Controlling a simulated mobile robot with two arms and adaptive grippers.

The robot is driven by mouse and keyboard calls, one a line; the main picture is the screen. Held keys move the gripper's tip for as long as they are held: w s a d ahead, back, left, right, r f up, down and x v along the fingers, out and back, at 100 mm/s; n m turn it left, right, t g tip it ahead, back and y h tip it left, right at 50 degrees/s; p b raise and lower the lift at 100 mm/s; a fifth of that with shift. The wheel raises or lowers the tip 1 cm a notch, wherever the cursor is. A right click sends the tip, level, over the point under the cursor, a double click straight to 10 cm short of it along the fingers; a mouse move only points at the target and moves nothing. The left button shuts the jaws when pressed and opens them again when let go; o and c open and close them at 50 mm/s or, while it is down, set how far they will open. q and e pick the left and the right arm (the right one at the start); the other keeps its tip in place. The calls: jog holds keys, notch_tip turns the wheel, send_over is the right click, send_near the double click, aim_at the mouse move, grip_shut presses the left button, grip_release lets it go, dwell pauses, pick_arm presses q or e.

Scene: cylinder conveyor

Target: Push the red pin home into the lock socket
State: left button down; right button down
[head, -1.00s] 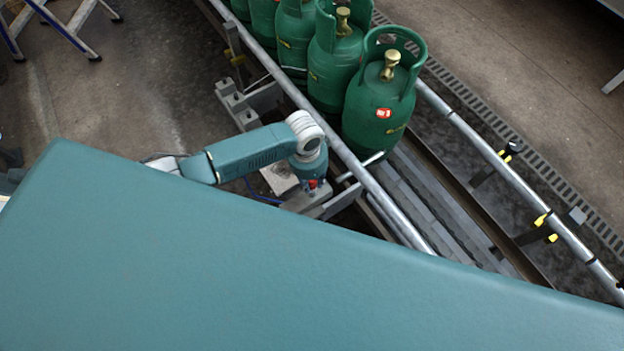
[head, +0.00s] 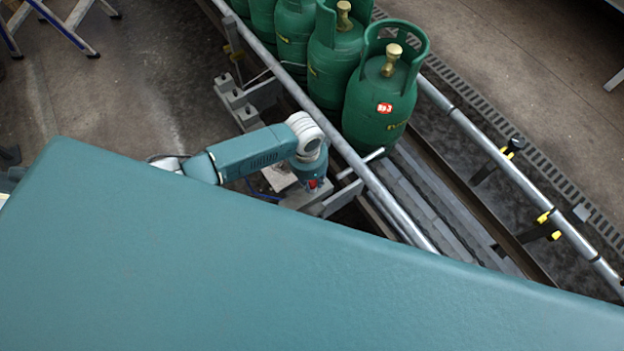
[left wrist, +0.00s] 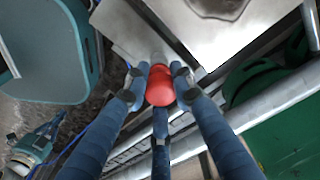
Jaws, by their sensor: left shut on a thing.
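The red pin (left wrist: 160,84) shows in the left wrist view as a rounded red head, with my left gripper (left wrist: 160,92) shut around it, blue fingers on both sides. Pale metal lies right beyond the pin head. In the head view only a small bit of red (head: 312,184) shows at the end of my left arm, beside the conveyor's near rail. I cannot make out the lock socket, nor how deep the pin sits; the fingers and pin head hide it. My right gripper is not in view.
Several green gas cylinders (head: 379,112) stand in a row on the conveyor (head: 445,205). The near rail (head: 375,190) runs close beside my left wrist. Grey brackets (head: 236,101) stand outside this rail. The conveyor in front of the nearest cylinder is empty.

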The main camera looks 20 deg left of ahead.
pick_arm(q)
jog(key=shift+f, duration=0.2)
jog(key=c, duration=1.4)
grip_release()
